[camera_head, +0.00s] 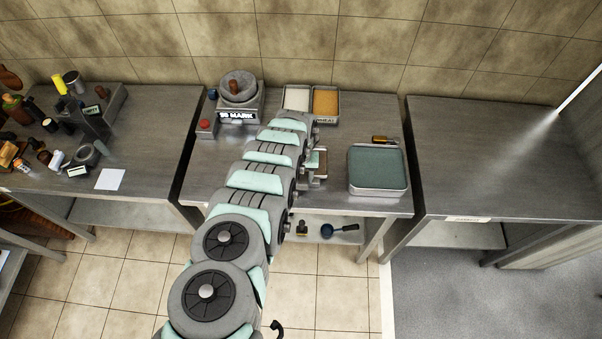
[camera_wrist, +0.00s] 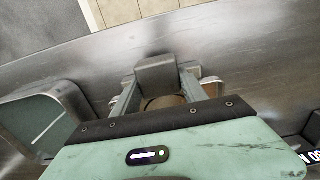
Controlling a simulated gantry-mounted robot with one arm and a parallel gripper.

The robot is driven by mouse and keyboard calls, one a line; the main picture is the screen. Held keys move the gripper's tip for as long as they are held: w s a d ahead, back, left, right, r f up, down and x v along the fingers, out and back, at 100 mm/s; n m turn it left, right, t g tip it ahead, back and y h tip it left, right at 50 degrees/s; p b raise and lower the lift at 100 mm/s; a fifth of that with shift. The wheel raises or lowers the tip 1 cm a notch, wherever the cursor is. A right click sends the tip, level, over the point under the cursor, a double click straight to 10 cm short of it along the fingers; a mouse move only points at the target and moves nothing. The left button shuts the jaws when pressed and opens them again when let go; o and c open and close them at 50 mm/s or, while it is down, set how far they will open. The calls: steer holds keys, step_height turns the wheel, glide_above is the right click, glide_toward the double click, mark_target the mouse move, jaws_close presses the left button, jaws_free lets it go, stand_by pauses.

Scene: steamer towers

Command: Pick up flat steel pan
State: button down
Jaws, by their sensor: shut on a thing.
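A flat steel pan (camera_head: 377,190) with a dark green surface inside stands at the right of the middle table. In the wrist view the pan (camera_wrist: 72,88) lies to the left of my gripper, apart from it. My gripper (camera_wrist: 158,84) is shut on a dark grey block (camera_wrist: 157,72) between its fingers. A tan, steel-rimmed piece (camera_wrist: 211,86) shows behind the fingers; I cannot tell whether it joins the block. In the head view my arm hides most of the gripper.
A scale with a grey bowl (camera_head: 240,88), a white-filled tray (camera_head: 297,97) and an orange-filled tray (camera_head: 326,103) stand at the back. A small brown-and-black item (camera_head: 384,140) lies behind the pan. The right table (camera_head: 490,150) is clear; the left one is cluttered.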

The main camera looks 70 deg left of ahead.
steer(key=shift+r, duration=0.15)
stand_by(0.3)
step_height(320, 180, up, 20)
steer(key=p, duration=0.3)
stand_by(0.5)
steer(key=c, duration=1.1)
jaws_free()
steer(key=shift+c, duration=0.2)
jaws_close()
